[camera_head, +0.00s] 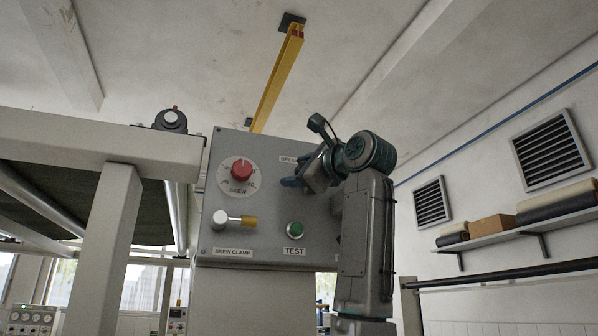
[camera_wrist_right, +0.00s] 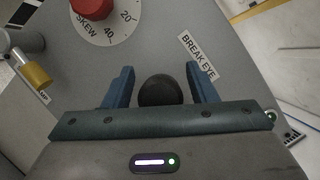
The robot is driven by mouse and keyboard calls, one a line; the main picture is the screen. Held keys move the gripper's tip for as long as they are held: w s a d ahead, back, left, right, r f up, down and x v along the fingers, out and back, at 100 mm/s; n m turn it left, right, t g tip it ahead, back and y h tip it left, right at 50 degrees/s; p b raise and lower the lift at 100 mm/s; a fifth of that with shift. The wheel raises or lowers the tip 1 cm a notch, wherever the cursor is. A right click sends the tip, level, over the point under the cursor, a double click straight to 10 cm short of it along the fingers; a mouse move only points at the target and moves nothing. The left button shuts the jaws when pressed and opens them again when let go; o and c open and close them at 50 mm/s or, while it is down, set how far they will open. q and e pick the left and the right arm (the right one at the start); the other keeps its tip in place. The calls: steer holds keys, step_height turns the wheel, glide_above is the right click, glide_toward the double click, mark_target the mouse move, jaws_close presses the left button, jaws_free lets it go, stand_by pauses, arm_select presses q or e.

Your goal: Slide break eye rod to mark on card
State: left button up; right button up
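My right gripper (camera_head: 292,182) is in front of the upper right of the grey control panel (camera_head: 262,222). In the right wrist view its blue fingers (camera_wrist_right: 160,82) are apart, on either side of a dark round knob-like end (camera_wrist_right: 160,91). I cannot tell whether they touch it. The BREAK EYE label (camera_wrist_right: 198,55) lies beside the right finger and is partly covered in the head view (camera_head: 289,159). The rod's length, its mark and the card are not clearly visible. My left gripper is in neither view.
The panel also bears a red SKEW knob (camera_head: 241,170) with a white dial, a SKEW CLAMP lever (camera_head: 232,218) with a brass end, and a green TEST button (camera_head: 295,229). A machine frame (camera_head: 112,205) stands to the left. A wall shelf (camera_head: 520,229) is at right.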

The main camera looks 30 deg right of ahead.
steer(key=shift+s, duration=0.15)
steer(key=shift+s+f+b, duration=0.1)
steer(key=shift+f+b, duration=0.2)
steer(key=shift+b, duration=0.1)
arm_select(q)
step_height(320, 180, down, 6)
steer(key=b, duration=0.5)
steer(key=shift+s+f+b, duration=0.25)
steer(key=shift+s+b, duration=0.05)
steer(key=shift+b, duration=0.05)
arm_select(e)
steer(key=a+v, duration=0.1)
steer(key=v, duration=0.9)
steer(key=shift+s+d+r, duration=0.15)
steer(key=shift+s+d, duration=0.05)
steer(key=shift+d, duration=0.2)
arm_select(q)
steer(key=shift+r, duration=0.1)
